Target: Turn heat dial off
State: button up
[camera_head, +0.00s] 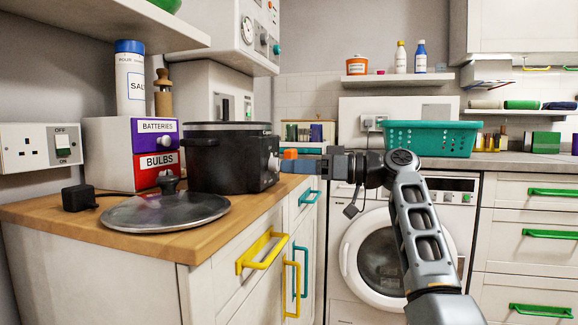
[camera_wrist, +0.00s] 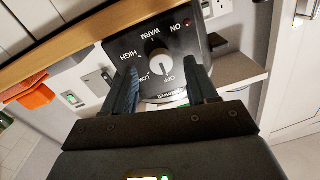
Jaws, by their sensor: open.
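The black slow cooker (camera_head: 228,160) stands on the wooden counter with its control face turned right. The panel is lettered OFF, LOW, HIGH, WARM and ON, and shows upside down. I cannot tell exactly which mark the dial points at. My gripper (camera_head: 283,164) is at the cooker's right side in the head view. In the wrist view my gripper (camera_wrist: 163,74) is open, with one finger on each side of the dial. I cannot tell whether the fingers touch it.
A glass lid (camera_head: 165,210) lies on the wooden counter (camera_head: 60,212) in front of the cooker. Drawer boxes (camera_head: 130,155) stand behind it. A teal basket (camera_head: 430,138) sits on the far worktop above a washing machine (camera_head: 385,250). Yellow handles (camera_head: 262,250) project from the cabinet front.

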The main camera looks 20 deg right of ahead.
jog(key=shift+p+v, duration=0.5)
jog(key=shift+v, duration=2.3)
